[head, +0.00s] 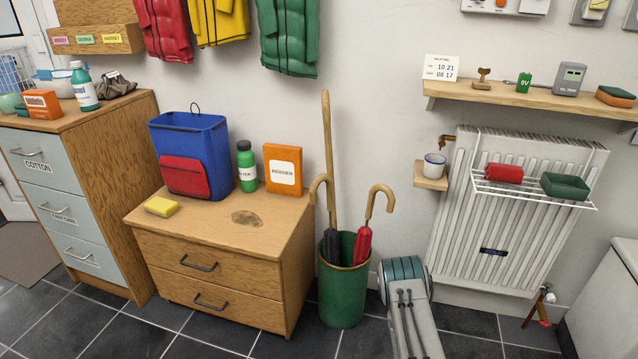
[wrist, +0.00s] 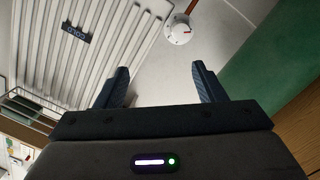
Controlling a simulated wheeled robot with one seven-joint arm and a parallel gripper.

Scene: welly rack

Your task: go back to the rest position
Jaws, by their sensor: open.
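My gripper (wrist: 160,87) shows in the wrist view with its two dark fingers spread apart. Nothing is between the fingers. A bare pale wall or floor area lies beyond them. The wrist view is turned over, with the ribbed radiator (wrist: 110,40) at its left and a green surface (wrist: 275,60) at its right. I cannot make out the gripper's fingers in the head view.
In the head view, a green umbrella stand (head: 342,300) stands beside a low drawer unit (head: 215,268). The radiator (head: 480,235) carries a wire rack (head: 530,192). A white round knob (wrist: 178,30) lies beyond my fingers. Dark floor tiles (head: 125,330) are clear in front.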

